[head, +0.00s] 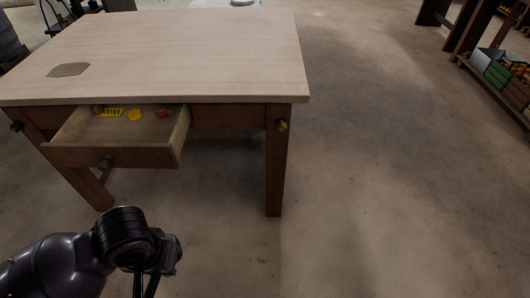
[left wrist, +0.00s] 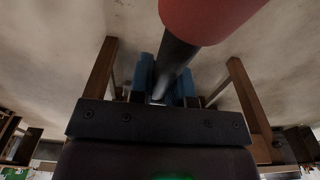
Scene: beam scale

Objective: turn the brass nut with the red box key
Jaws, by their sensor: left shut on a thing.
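The brass nut (head: 282,125) sits on the front of the table's right leg, just under the tabletop. The red box key (left wrist: 205,12) fills the upper part of the left wrist view, with a red handle and a dark shaft (left wrist: 177,52). My left gripper (left wrist: 164,84) is shut on the shaft between its blue fingertips. In the head view my left wrist is at the bottom left, below the drawer and well left of the nut. The key's far end is hidden. My right gripper is not in view.
The wooden table (head: 190,50) has an open drawer (head: 112,156) jutting forward, holding a yellow label (head: 112,112), a yellow disc (head: 134,115) and a small red item (head: 163,113). A dark knob (head: 16,126) is on the left leg. The floor right of the table is clear.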

